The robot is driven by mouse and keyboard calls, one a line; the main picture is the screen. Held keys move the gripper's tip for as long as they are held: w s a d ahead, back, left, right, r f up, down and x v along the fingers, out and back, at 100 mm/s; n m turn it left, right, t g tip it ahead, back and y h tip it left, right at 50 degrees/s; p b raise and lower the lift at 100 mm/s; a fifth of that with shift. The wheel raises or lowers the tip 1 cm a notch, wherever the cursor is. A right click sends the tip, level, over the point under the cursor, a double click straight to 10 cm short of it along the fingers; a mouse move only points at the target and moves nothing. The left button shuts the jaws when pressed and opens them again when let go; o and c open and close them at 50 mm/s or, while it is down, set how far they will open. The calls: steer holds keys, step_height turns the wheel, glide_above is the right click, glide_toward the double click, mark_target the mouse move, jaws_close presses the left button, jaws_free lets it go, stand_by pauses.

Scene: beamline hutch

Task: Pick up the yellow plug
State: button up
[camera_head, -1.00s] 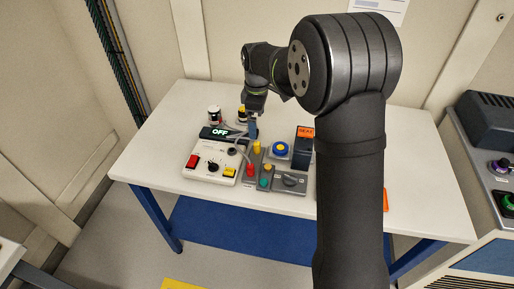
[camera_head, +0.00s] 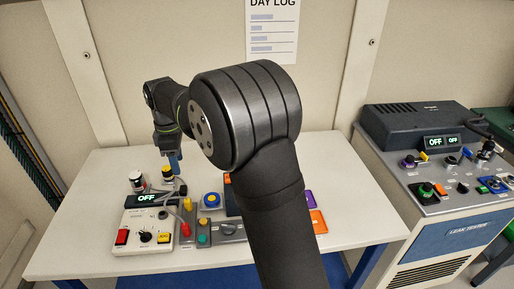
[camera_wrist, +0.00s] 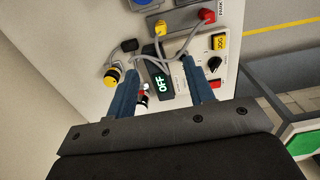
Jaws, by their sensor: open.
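The yellow plug (camera_head: 187,204) sits upright on a grey strip on the white table, behind the red plug (camera_head: 186,230). In the wrist view the yellow plug (camera_wrist: 160,27) has a grey cable and lies beyond my fingertips, near the top edge. The red plug (camera_wrist: 207,15) is to its right. My gripper (camera_head: 174,165) hangs above the back of the table, apart from the yellow plug. In the wrist view my gripper (camera_wrist: 157,68) has its blue fingers wide apart with nothing held between them.
A box with a lit OFF display (camera_wrist: 160,84) and control panel (camera_head: 145,238) is close by. A yellow-black cylinder (camera_wrist: 112,78) and a white-topped cylinder (camera_head: 137,181) stand behind it. A leak tester (camera_head: 450,190) stands farther right.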

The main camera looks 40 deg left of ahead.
steer(key=m, duration=0.7)
glide_toward(186, 200)
steer(key=f, duration=0.6)
steer(key=shift+w+a, duration=0.15)
steer(key=shift+a, duration=0.05)
steer(key=shift+d+f, duration=0.2)
steer(key=shift+f, duration=2.35)
jaws_close()
